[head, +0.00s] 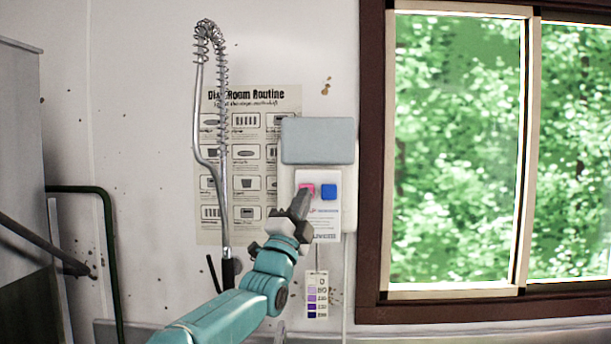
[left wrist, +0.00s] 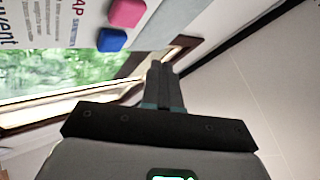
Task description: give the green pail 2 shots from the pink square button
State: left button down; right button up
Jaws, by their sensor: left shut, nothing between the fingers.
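The pink square button (head: 306,188) is on a white wall dispenser (head: 348,205), left of a blue button (head: 329,192). My left gripper (head: 303,197) is shut and empty, its tip pointing up at the pink button and overlapping its lower edge in the head view. I cannot tell from that view whether it touches. In the left wrist view the pink button (left wrist: 126,13) and blue button (left wrist: 111,40) show at the upper left, and the shut fingers (left wrist: 160,70) appear apart from them. No green pail is in view. My right gripper is not in view.
A coiled spray hose (head: 222,110) hangs on the wall left of the dispenser, over a poster (head: 240,181). A purple colour chart (head: 317,295) hangs below the dispenser. A brown-framed window (head: 374,160) is to the right. A green pipe (head: 108,240) runs at the left.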

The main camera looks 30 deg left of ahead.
pick_arm(q)
jog(key=w+p, duration=0.1)
jog(key=w+a+p, duration=0.1)
jog(key=w+a, duration=0.1)
jog(key=w, duration=0.1)
jog(key=shift+f+p, duration=0.3)
jog(key=shift+p, duration=0.1)
dwell(1.5)
jog(key=shift+s, duration=0.15)
